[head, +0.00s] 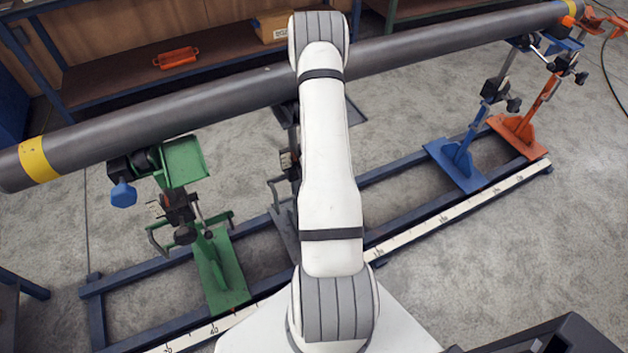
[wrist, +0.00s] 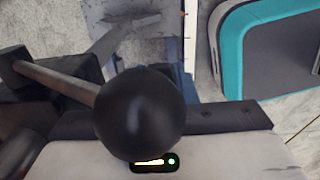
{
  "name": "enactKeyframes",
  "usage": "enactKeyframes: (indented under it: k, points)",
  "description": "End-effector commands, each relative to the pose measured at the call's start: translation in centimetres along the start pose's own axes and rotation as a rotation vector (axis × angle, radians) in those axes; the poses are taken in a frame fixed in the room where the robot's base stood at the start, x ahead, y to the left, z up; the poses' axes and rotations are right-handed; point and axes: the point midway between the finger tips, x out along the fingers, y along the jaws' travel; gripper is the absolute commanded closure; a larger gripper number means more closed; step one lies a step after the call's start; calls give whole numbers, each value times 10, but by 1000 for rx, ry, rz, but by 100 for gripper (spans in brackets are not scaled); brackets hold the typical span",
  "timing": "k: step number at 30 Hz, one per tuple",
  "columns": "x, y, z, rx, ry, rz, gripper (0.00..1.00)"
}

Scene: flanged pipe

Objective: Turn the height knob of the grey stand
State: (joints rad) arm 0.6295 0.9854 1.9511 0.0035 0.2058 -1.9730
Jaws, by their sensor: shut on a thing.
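The grey stand (head: 284,222) is under the pipe, mostly hidden behind my arm in the head view; its base, a side handle and part of its top plate show. In the wrist view a round black knob (wrist: 140,113) on a metal rod (wrist: 55,82) fills the middle, close to the camera. My gripper (wrist: 215,148) shows as a pale body with a dark bar and a small lit display at the bottom. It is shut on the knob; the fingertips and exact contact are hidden. The head view does not show my gripper.
The long grey pipe (head: 430,47) crosses above the stands. The green stand (head: 219,268) is left; the blue stand (head: 458,164) and orange stand (head: 520,130) are right. A blue rail frame (head: 130,277) with a scale runs along the floor. A shelf (head: 130,78) stands behind.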

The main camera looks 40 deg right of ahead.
Motion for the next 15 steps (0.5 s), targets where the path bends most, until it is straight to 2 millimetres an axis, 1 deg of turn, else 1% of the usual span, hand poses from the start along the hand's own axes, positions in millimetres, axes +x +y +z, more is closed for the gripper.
enactKeyframes:
  k: [1,9,10,15]
  points:
    - [-3,5,3,5,-5,15,97]
    - [-2,5,4,7,-6,16,97]
    - [-2,5,4,7,-5,16,72]
    - [-1,4,4,6,-4,12,58]
